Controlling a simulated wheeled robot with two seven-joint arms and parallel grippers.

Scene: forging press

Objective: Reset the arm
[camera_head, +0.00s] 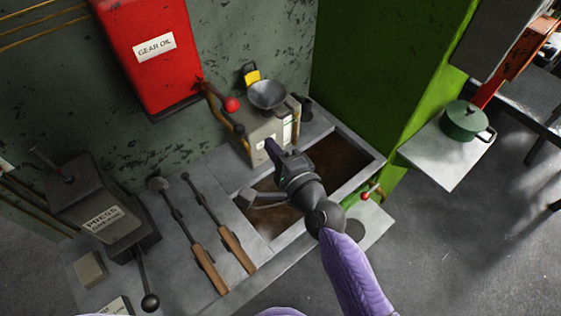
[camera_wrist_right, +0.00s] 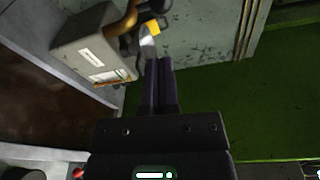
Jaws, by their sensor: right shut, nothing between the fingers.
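My right arm (camera_head: 350,265), in a purple sleeve, reaches up from the bottom of the head view. My right gripper (camera_head: 270,146) is shut and empty, above the brown-bottomed basin (camera_head: 340,160) and in front of the grey box with a funnel. In the right wrist view its two dark fingers (camera_wrist_right: 161,65) lie together and point at the wall. My left gripper is not in view.
The grey box (camera_head: 265,135) carries a metal funnel (camera_head: 267,93). A red gear oil tank (camera_head: 150,50) hangs on the wall. Two wooden-handled tools (camera_head: 210,268) lie on the bench left of the basin. A press box (camera_head: 100,210) stands further left. A green pot (camera_head: 464,121) sits on a right-hand shelf.

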